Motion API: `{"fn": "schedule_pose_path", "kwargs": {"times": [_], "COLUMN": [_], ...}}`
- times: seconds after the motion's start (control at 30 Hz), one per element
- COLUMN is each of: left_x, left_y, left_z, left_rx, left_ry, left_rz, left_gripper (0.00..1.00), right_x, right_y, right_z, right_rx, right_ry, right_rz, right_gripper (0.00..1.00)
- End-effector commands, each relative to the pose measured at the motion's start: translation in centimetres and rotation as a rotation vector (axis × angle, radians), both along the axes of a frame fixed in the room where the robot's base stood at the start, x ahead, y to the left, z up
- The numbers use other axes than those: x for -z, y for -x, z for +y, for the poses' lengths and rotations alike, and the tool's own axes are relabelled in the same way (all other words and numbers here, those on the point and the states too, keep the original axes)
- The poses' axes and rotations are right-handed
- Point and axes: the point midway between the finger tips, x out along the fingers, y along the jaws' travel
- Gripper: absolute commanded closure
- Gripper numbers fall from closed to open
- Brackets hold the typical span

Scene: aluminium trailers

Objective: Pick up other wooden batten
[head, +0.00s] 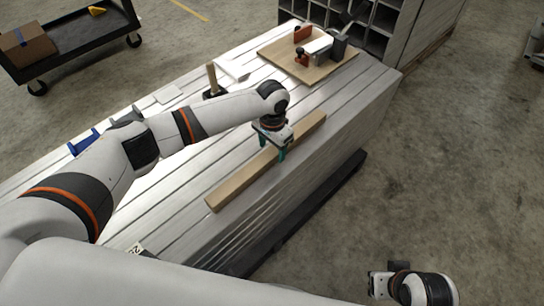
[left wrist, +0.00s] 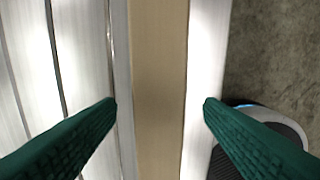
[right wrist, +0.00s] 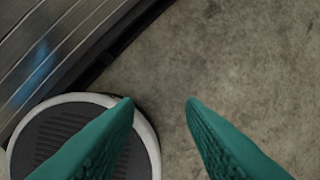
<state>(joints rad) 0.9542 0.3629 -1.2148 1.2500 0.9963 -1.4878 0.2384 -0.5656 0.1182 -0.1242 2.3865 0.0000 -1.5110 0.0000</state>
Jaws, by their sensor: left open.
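A long wooden batten (head: 240,181) lies along the right side of the stacked aluminium panels, near their edge. My left gripper (head: 273,154) is over the middle of the batten, pointing down. In the left wrist view the batten (left wrist: 159,80) runs between the two open green fingers (left wrist: 161,103), with a gap on both sides. I cannot tell whether the fingertips reach down beside it. My right gripper (right wrist: 160,100) is open and empty over the concrete floor.
The aluminium stack (head: 350,105) has a wooden board (head: 308,60) with clamp-like tools at its far end. Small blue and white items lie on its left side, partly behind my left arm. A dark cart (head: 75,45) with a cardboard box (head: 27,46) stands at the upper left. Floor at right is clear.

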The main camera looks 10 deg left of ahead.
Motion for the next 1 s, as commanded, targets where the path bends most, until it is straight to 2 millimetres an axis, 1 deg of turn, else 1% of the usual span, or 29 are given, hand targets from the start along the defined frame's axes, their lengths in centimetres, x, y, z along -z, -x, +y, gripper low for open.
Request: {"fn": "schedule_pose_path", "kwargs": {"times": [0.1, 0.17, 0.27, 0.43, 0.47, 0.8, 0.83, 1.0], "left_x": [1.8, 2.2, 2.5, 2.4, 2.4, 2.4, 2.3, 2.3], "left_y": [-0.1, -0.1, -0.1, -0.1, -0.1, -0.1, -0.1, -0.1], "left_z": [0.0, 0.1, 0.1, 0.1, 0.1, 0.1, 0.0, 0.0], "left_rx": [-0.001, 0.000, 0.000, 0.000, 0.000, 0.000, 0.000, 0.000], "left_ry": [-0.001, -0.001, -0.001, -0.001, -0.001, -0.001, 0.000, 0.000], "left_rz": [0.001, 0.000, -0.001, -0.001, -0.001, -0.001, -0.002, -0.002], "left_gripper": [0.38, 0.38, 0.38, 0.38, 0.40, 0.95, 0.98, 0.98], "right_x": [-1.1, -1.5, -1.8, -1.9, -1.9, -1.9, -1.9, -1.9], "right_y": [0.5, 0.6, 0.8, 0.8, 0.8, 0.8, 0.8, 0.8], "right_z": [-0.1, -0.1, -0.1, -0.1, -0.1, -0.1, -0.1, -0.1], "right_rx": [0.001, 0.001, 0.001, 0.001, 0.001, 0.001, 0.001, 0.001], "right_ry": [-0.001, 0.000, 0.000, 0.000, 0.000, 0.000, 0.000, 0.000], "right_rz": [-0.008, -0.009, -0.010, -0.009, -0.009, -0.009, -0.009, -0.009], "right_gripper": [0.64, 0.64, 0.64, 0.64, 0.64, 0.64, 0.64, 0.64]}}
